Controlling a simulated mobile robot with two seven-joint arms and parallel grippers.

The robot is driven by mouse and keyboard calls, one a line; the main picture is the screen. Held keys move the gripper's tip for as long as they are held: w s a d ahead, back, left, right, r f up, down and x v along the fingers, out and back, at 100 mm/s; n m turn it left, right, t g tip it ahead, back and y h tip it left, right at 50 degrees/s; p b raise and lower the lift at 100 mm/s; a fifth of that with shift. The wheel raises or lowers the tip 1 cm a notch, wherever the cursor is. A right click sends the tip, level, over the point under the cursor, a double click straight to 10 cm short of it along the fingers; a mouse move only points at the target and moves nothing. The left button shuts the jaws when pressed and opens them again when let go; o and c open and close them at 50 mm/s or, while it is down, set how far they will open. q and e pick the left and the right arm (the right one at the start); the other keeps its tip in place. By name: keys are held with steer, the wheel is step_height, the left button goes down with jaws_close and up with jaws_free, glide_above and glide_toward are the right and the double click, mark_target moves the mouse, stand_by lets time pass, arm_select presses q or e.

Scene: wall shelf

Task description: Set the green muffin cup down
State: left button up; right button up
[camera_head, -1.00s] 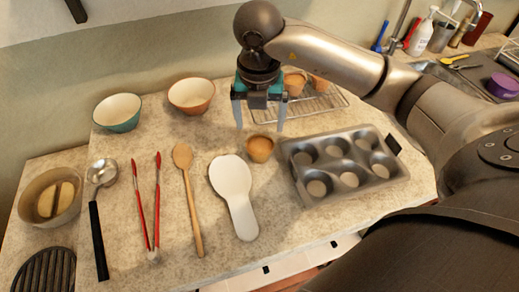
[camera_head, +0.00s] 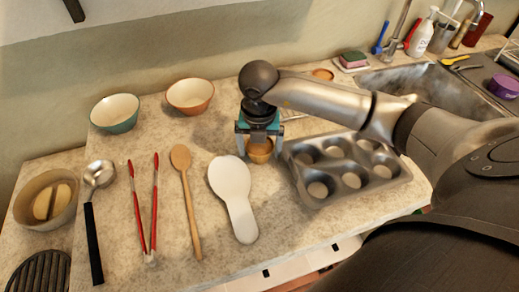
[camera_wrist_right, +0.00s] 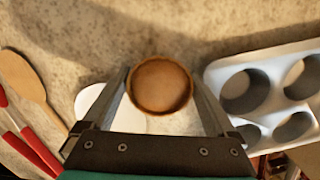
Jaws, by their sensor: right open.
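A muffin cup (camera_head: 260,152) with an orange-brown top stands upright on the counter, between the white spoon rest and the muffin tin. It also shows in the right wrist view (camera_wrist_right: 160,84). I see no green on it, and no green muffin cup shows elsewhere. My right gripper (camera_head: 259,153) is open and low over the cup, with one finger on each side of it. In the right wrist view the gripper (camera_wrist_right: 162,88) has the cup between its fingers; the left finger looks very close to it. I cannot tell whether they touch. My left gripper is not in view.
A grey muffin tin (camera_head: 307,192) with empty wells is close on the right. The white spoon rest (camera_head: 232,185) is close on the left, then a wooden spoon (camera_head: 187,190) and red tongs (camera_head: 137,205). Two bowls stand behind.

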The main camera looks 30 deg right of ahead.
steer(key=shift+c, duration=0.3)
steer(key=c, duration=1.1)
steer(key=shift+o, duration=0.2)
steer(key=shift+r, duration=0.2)
